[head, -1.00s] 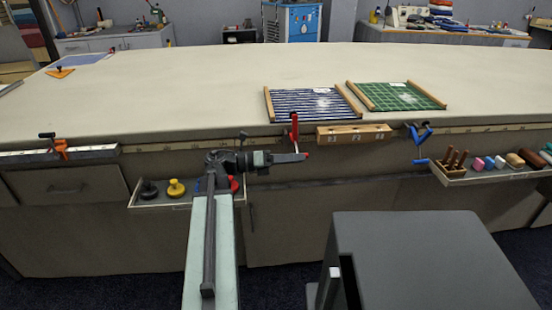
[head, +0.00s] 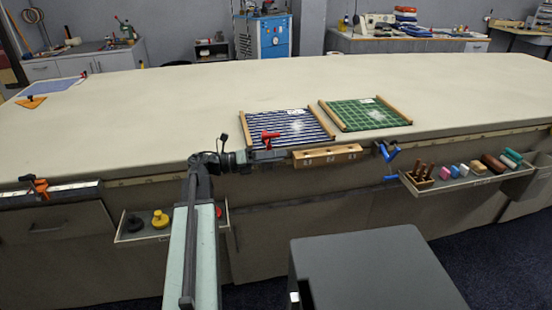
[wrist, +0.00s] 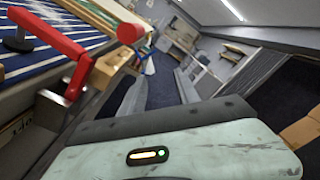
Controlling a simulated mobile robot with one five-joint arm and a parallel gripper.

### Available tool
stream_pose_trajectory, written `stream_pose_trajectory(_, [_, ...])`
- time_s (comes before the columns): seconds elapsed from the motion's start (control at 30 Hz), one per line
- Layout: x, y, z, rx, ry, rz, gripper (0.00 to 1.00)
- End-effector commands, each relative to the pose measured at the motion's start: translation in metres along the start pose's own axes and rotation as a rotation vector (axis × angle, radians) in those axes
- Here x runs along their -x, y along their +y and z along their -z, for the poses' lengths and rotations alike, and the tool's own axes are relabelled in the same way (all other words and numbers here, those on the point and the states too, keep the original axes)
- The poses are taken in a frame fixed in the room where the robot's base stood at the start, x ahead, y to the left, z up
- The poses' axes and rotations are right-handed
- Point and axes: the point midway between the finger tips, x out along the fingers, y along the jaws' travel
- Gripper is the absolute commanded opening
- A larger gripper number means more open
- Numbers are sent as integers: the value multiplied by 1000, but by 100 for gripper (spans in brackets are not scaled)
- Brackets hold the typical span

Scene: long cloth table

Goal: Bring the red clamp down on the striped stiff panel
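The striped stiff panel (head: 287,127), navy and white with wooden side strips, lies at the table's front edge. It also shows in the wrist view (wrist: 48,58). The red clamp (head: 269,138) is at the panel's front edge. In the wrist view its red arm (wrist: 50,33) reaches over the panel, with a black pad (wrist: 18,42) at its end. I cannot tell whether the pad touches the panel. My gripper (head: 283,155) is beside the clamp at the table edge; its fingertips are unclear in both views, so its opening cannot be told.
A wooden block (head: 327,155) and a blue clamp (head: 388,151) are to the right along the edge. A green checked panel (head: 365,114) lies beside the striped one. Trays with small items (head: 468,176) hang at the front.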

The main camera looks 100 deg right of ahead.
Motion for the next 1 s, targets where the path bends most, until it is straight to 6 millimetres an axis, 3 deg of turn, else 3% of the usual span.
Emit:
stream_pose_trajectory(0.3, [2,0,1,0,1,1,38])
stream_pose_trajectory(0.7, [70,1,0,0,-1,-1,38])
stream_pose_trajectory(1.0, [77,0,1,0,2,2,38])
